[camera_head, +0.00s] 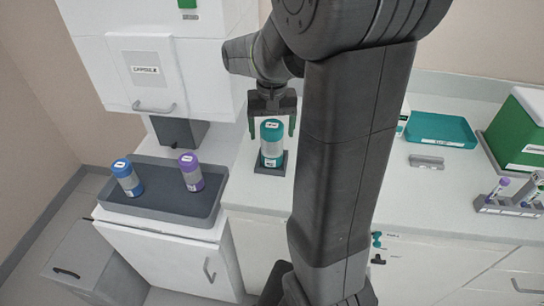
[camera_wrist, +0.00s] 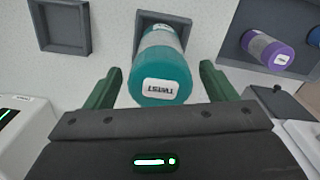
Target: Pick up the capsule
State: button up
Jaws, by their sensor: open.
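A capsule with teal ends and a clear grey middle (camera_head: 272,146) stands upright in a dark square holder (camera_head: 270,168) on the white counter. Its teal cap carries a white label, and the capsule also shows in the wrist view (camera_wrist: 162,75). My gripper (camera_head: 271,128) is open, with its green fingers on either side of the capsule's upper part in the head view. In the wrist view the fingertips (camera_wrist: 160,80) stand left and right of the teal cap with gaps. Whether a finger touches it cannot be told.
A dark tray (camera_head: 150,202) at left holds a blue-capped capsule (camera_head: 127,178) and a purple-capped capsule (camera_head: 190,172). A white cabinet (camera_head: 150,70) stands behind it. At right are a teal tray (camera_head: 440,129), a green box (camera_head: 520,130) and a tube rack (camera_head: 505,206).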

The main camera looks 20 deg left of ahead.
jog(key=shift+s+f, duration=0.2)
jog(key=shift+f, duration=1.7)
jog(key=c, duration=1.1)
notch_tip(320, 180, up, 10)
jog(key=shift+r, duration=0.1)
jog(key=shift+c, duration=0.2)
jog(key=shift+n, duration=0.3)
jog(key=n+p, duration=0.1)
jog(key=f+n+p, duration=0.1)
jog(key=shift+w+n, duration=0.15)
jog(key=shift+n, duration=0.25)
jog(key=n, duration=0.1)
jog(key=f+n+p, duration=0.1)
jog(key=n, duration=0.1)
jog(key=n+p, duration=0.1)
jog(key=n, duration=0.1)
jog(key=shift+w+f, duration=0.1)
jog(key=shift+f, duration=0.25)
jog(key=n, duration=0.1)
jog(key=f+n+p, duration=0.1)
jog(key=n, duration=0.1)
jog(key=n+p, duration=0.1)
jog(key=shift+f+n, duration=0.25)
jog(key=shift+n, duration=0.15)
jog(key=shift+d+f+n+p, duration=0.1)
jog(key=shift+f+n+p, duration=0.35)
jog(key=shift+n, duration=0.75)
